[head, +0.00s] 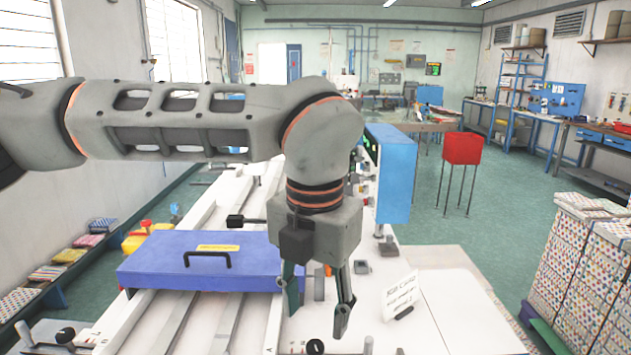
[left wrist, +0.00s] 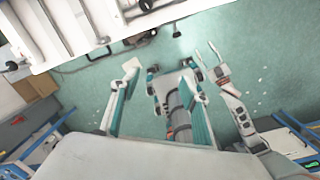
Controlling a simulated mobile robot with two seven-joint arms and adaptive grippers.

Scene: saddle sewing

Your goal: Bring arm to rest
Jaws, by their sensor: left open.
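My left arm comes in from the left in the head view and bends down at the wrist. My left gripper (head: 318,308) hangs fingers down over the long white machine bed (head: 255,320), just right of a blue-purple case (head: 200,262). Its two fingers are spread, with nothing between them. In the left wrist view the spread fingers of the left gripper (left wrist: 162,75) show against green floor, with parts of my base between them. My right gripper does not show in the head view. A pale jointed part at the right of the wrist view is too unclear to name.
A white card with handwriting (head: 400,295) stands on the white surface to the right of the gripper. A blue upright box (head: 396,180) rises behind it. A red box on legs (head: 462,148) and stacks of dotted boxes (head: 580,260) stand farther right. Green floor lies open between them.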

